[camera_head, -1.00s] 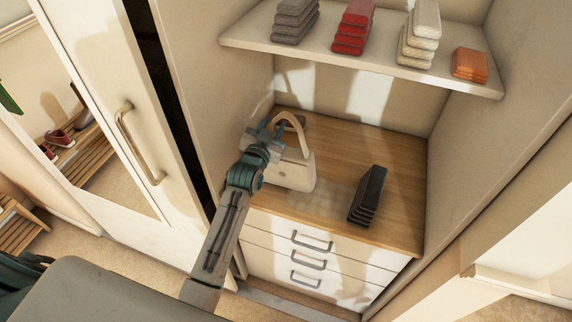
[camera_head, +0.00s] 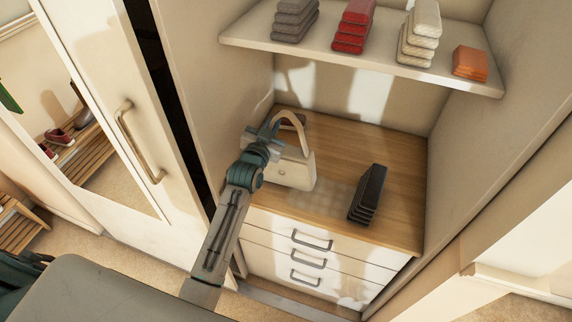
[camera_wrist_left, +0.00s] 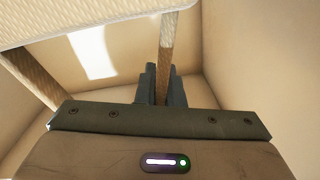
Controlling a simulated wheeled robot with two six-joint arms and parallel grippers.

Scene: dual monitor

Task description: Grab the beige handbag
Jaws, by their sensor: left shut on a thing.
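The beige handbag (camera_head: 294,170) stands upright on the wooden top of a drawer unit inside the wardrobe. Its arched handle (camera_head: 292,122) rises above it. My left gripper (camera_head: 266,133) is at the handle's left side, and the arm covers the bag's left edge. In the left wrist view the two dark fingers (camera_wrist_left: 159,84) are closed around a narrow strap of the handle (camera_wrist_left: 167,45). My right gripper is in no view.
A dark folded stack (camera_head: 368,194) lies right of the bag on the wooden top (camera_head: 345,150). A shelf (camera_head: 340,50) with several folded stacks hangs above. Drawers with handles (camera_head: 312,240) are below. The wardrobe's side wall (camera_head: 215,60) is close left of my arm.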

